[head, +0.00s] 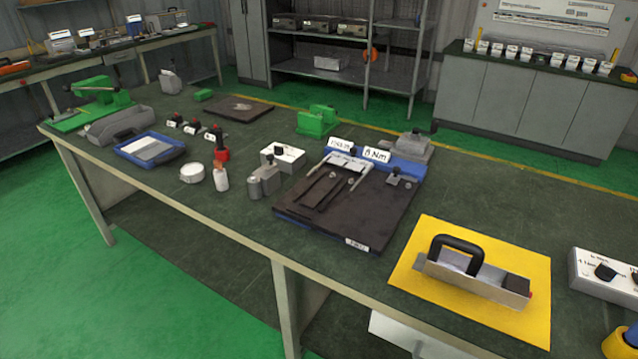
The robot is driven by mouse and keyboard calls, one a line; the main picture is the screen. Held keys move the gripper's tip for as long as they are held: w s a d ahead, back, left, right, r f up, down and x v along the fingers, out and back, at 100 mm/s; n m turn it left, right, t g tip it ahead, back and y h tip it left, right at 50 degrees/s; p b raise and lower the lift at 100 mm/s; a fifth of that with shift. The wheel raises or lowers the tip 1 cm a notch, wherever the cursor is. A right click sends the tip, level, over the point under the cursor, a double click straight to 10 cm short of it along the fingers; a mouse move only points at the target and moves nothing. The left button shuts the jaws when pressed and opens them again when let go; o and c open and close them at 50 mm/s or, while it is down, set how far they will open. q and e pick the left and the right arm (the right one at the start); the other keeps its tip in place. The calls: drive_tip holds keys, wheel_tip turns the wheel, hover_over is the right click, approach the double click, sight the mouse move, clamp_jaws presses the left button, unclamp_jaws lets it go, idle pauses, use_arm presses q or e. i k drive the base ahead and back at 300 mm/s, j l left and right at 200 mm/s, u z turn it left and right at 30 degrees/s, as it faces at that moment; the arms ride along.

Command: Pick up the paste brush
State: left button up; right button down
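I cannot make out a paste brush for certain; the small items on the workbench are too small to tell. A low round white tub (192,173) sits near the bench's front edge. A small white bottle (221,180) stands upright just right of it. A red-and-black upright tool (221,149) stands behind them. A grey metal piece with a short cylinder (263,184) is right of the bottle. Neither of my grippers shows in the head view.
The green-topped workbench (170,204) runs across the view. A dark mat (375,216) holds flat parts. A yellow mat (406,284) bears a metal housing with a black handle (470,275). A blue tray (150,151) is at the left. A white box with black knobs (597,275) stands right.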

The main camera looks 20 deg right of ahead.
sight(218, 134)
drive_tip(key=i+j+z, duration=0.1)
drive_tip(key=i+j, duration=0.3)
drive_tip(key=i+j+z, duration=0.1)
drive_tip(key=i+j, duration=0.3)
drive_tip(key=j, duration=0.15)
